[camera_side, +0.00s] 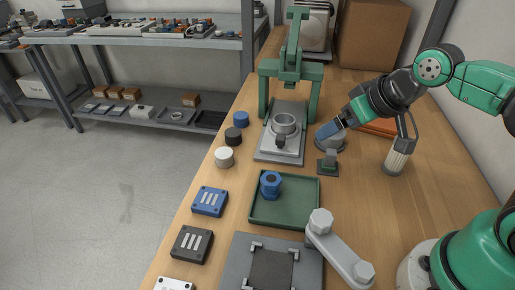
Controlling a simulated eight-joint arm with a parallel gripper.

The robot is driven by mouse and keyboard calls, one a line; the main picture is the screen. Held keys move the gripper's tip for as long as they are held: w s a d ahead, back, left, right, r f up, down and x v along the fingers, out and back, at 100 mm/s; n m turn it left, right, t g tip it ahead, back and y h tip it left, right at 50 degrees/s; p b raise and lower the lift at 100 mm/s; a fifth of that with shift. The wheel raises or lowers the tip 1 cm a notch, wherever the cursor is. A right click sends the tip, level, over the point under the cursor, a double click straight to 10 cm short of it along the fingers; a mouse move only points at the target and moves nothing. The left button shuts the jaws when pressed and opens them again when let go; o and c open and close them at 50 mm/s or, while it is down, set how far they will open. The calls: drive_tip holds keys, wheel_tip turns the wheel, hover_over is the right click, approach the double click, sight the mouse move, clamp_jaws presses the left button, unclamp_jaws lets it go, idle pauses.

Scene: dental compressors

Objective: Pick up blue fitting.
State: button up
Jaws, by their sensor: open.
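The blue fitting (270,183), with a hexagonal top and a dark opening, stands upright in the left back part of a shallow green tray (300,222). My gripper (328,127) is behind and to the right of the tray, above a round grey part (331,142). It points down to the left, open and apart from the fitting. The gap between its fingers is hard to make out from this side.
A green press (292,72) on a grey base stands behind the tray. A grey wrench-like bar (340,252) lies in front. Caps and plates line the left edge.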

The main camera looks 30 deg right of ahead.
drive_tip(key=w+a+f+m+g+y, duration=0.3)
drive_tip(key=w+f+m+g+y, duration=0.25)
drive_tip(key=m, duration=0.55)
drive_tip(key=m+g+y, duration=0.2)
drive_tip(key=m+y, duration=0.3)
drive_tip(key=y, duration=0.2)
approach(278, 177)
drive_tip(key=shift+w+a+f, duration=0.35)
drive_tip(key=shift+a+f, duration=0.15)
drive_tip(key=shift+a, duration=0.1)
drive_tip(key=shift+w+a+f, duration=0.3)
drive_tip(key=shift+a+f, duration=0.25)
drive_tip(key=shift+a, duration=0.05)
drive_tip(key=shift+s+f+m+g+y, duration=0.25)
drive_tip(key=shift+f+m+g+y, duration=0.1)
drive_tip(key=shift+f+m, duration=0.05)
drive_tip(key=x, duration=0.7)
drive_tip(key=shift+a+f, duration=0.1)
drive_tip(key=shift+a, duration=0.05)
clamp_jaws()
